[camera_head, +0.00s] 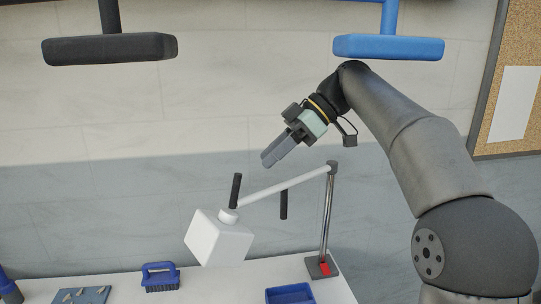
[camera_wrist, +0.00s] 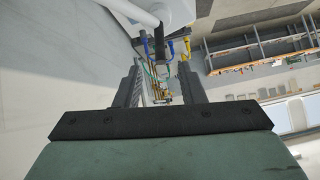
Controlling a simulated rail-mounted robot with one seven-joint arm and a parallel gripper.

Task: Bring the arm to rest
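My gripper (camera_head: 269,160) is raised in front of the tiled wall in the head view, its fingers pointing down and to the left. It is above the jointed white arm and clear of it as far as I can tell. In the wrist view the two dark fingers of my gripper (camera_wrist: 162,78) stand apart with nothing between them but distant background. My gripper is open and empty.
A white block (camera_head: 218,240) hangs on the white arm (camera_head: 285,186), carried by a metal post (camera_head: 327,215) on the white table (camera_head: 130,284). A blue brush (camera_head: 160,276) and blue tray (camera_head: 290,294) lie there. Black (camera_head: 110,49) and blue (camera_head: 388,47) bars hang above.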

